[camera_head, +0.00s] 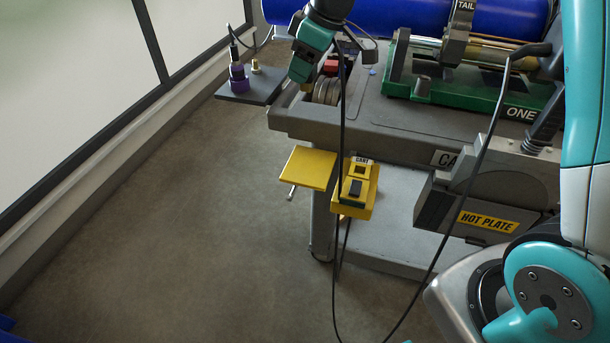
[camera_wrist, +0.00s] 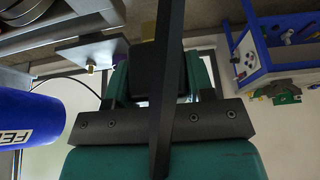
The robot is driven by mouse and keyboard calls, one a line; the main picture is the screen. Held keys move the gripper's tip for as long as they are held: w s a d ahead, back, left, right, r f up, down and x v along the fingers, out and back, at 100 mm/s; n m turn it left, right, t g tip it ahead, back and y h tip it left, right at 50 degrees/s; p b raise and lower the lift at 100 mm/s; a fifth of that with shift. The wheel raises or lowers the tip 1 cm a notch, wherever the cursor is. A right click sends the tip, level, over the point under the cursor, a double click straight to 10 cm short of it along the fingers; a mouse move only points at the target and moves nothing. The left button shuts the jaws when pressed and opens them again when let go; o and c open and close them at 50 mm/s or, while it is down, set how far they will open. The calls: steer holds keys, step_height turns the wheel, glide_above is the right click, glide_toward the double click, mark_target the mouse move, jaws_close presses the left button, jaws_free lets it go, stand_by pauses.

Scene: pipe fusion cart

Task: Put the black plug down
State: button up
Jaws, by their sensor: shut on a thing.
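My gripper (camera_head: 303,62) is above the cart's left end, beside the small dark side shelf (camera_head: 250,96). In the wrist view its green fingers (camera_wrist: 157,78) are shut on the black plug (camera_wrist: 142,72), a dark block. The plug's black cable (camera_wrist: 165,125) crosses in front of the gripper and hides part of it. In the head view the plug is hard to make out against the gripper. The cable (camera_head: 342,120) hangs down past a yellow socket box (camera_head: 366,205) toward the floor.
A purple plug (camera_head: 238,80) and a small brass fitting (camera_head: 256,66) stand on the side shelf. A bare yellow shelf (camera_head: 308,168) sits left of the socket box. The hot plate holder (camera_head: 487,222) is at right. A green clamp base (camera_head: 440,95) sits on the cart.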

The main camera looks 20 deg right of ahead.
step_height(320, 180, down, 3)
steer(key=shift+d+f+b, duration=0.1)
steer(key=shift+b, duration=0.85)
glide_above(297, 168)
steer(key=s+d, duration=0.1)
steer(key=d, duration=0.1)
step_height(297, 168, down, 20)
steer(key=shift+s+a+r, duration=0.1)
steer(key=shift+r, duration=0.15)
steer(key=shift+f, duration=0.1)
steer(key=o, duration=0.9)
steer(key=shift+o, duration=0.2)
